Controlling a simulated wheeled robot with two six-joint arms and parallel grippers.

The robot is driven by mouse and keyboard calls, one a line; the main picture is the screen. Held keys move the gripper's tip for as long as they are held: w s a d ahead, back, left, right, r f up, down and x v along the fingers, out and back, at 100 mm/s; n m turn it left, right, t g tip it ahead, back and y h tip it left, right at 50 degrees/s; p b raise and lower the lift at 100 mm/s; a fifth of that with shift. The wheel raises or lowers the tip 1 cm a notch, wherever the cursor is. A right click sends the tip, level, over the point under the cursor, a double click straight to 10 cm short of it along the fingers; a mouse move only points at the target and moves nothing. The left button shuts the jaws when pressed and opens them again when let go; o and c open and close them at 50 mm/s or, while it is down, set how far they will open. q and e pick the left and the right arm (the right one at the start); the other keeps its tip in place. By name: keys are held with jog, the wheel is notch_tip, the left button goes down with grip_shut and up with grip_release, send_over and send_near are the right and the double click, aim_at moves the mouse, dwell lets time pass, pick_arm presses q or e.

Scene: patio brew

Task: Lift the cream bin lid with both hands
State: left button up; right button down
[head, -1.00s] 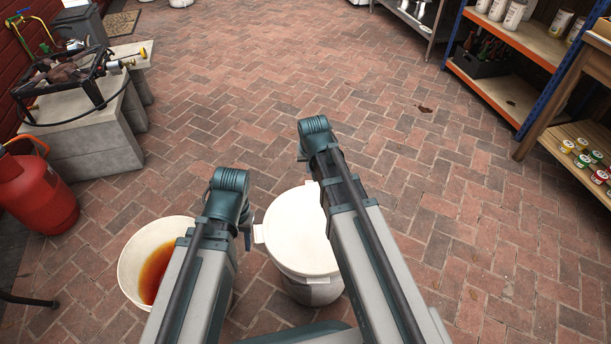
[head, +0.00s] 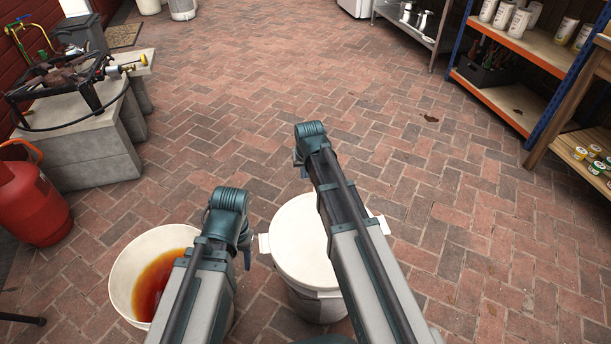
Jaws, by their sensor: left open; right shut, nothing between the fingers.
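The cream bin lid (head: 298,245) lies flat on the cream bin (head: 318,307) on the brick floor, low in the middle of the head view. Its left handle tab (head: 264,244) shows clear. Its right tab (head: 382,224) shows just past my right arm, which crosses in front of the lid. My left gripper (head: 247,261) is open, mostly hidden behind its own wrist, and appears just left of the left tab. My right gripper (head: 302,170) is shut and empty, mostly hidden by its wrist, and appears beyond the lid's far edge.
An open cream bucket (head: 125,280) of amber liquid stands left of the bin, partly behind my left arm. A red gas cylinder (head: 30,207) and concrete blocks with a burner (head: 75,75) are at the left. Shelves (head: 515,105) stand at the right.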

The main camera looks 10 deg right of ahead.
aim_at(308, 199)
jog(key=f+b, duration=0.1)
jog(key=s+f+b, duration=0.2)
jog(key=f, duration=0.1)
jog(key=shift+s+a+f, duration=0.1)
jog(key=shift+s+a, duration=0.05)
jog(key=shift+s, duration=0.1)
jog(key=s, duration=0.4)
jog(key=shift+s+a, duration=0.1)
jog(key=shift+a, duration=0.05)
jog(key=shift+w, duration=0.25)
